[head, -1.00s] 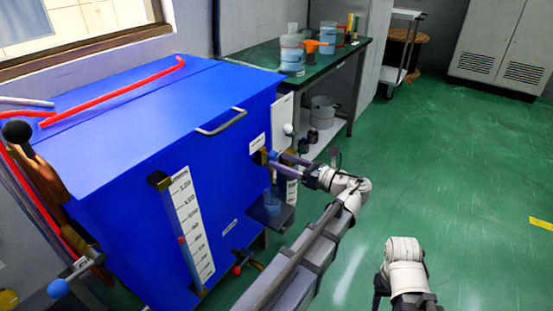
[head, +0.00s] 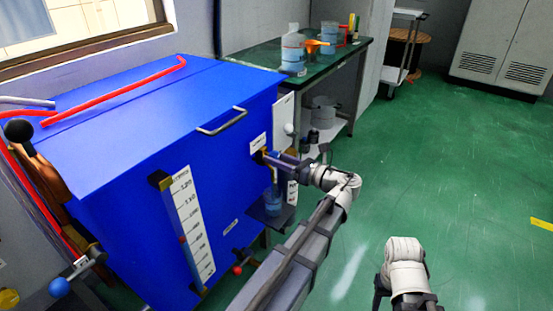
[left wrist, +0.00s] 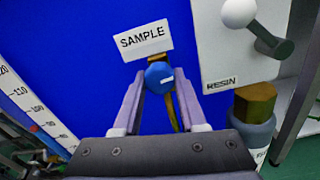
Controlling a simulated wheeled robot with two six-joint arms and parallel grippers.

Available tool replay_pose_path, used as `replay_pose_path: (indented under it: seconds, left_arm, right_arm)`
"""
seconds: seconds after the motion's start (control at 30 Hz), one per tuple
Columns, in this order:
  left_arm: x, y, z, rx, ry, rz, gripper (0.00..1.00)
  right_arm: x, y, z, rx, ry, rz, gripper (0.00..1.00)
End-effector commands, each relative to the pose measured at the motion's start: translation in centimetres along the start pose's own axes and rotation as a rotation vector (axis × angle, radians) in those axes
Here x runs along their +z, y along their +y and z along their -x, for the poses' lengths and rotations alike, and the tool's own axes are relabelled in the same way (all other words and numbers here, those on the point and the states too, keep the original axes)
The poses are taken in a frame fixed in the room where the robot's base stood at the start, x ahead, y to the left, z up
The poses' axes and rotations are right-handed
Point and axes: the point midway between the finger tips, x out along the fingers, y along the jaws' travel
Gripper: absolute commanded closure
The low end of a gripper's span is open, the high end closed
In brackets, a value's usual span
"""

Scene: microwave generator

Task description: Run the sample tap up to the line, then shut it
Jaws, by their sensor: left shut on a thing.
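The sample tap's round blue knob (left wrist: 158,77), with a white mark, sits below the SAMPLE label (left wrist: 144,40) on the blue cabinet. My left gripper (head: 272,157) is shut on the knob; in the left wrist view its two fingers (left wrist: 159,92) stand on either side of it. A small clear cup (head: 272,196) with a bluish look stands on a dark shelf (head: 262,214) below the tap. Its line and liquid level are too small to read. My right gripper (head: 381,291) is low in the head view, away from the cabinet, its jaws unclear.
The blue cabinet (head: 150,140) carries a level scale (head: 190,228) and a red-handled valve (head: 237,270) low down. A RESIN panel (left wrist: 235,45) with a white lever is right of the tap. A green bench (head: 330,62) with bottles stands behind.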

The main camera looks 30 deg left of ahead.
Motion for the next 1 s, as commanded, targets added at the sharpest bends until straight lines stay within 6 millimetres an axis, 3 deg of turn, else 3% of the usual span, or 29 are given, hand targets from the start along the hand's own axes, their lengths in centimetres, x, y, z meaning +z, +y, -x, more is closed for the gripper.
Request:
replay_pose_path:
  seconds: [0.23,0.43,0.73,1.0]
  left_arm:
    - [0.00,0.01,0.02,0.000,0.000,0.000,1.00]
    - [0.00,0.00,0.02,0.000,0.000,0.010,1.00]
    - [0.01,-0.09,0.03,0.000,0.000,0.225,1.00]
    - [0.00,-0.09,0.03,0.000,0.000,0.262,1.00]
  right_arm:
    - [0.00,0.00,0.00,0.000,0.000,0.000,0.50]
    - [0.00,0.00,0.00,0.000,0.000,0.000,0.50]
    - [0.00,0.00,-0.01,0.000,0.000,0.000,0.50]
    - [0.00,0.00,-0.01,0.000,0.000,0.000,0.50]
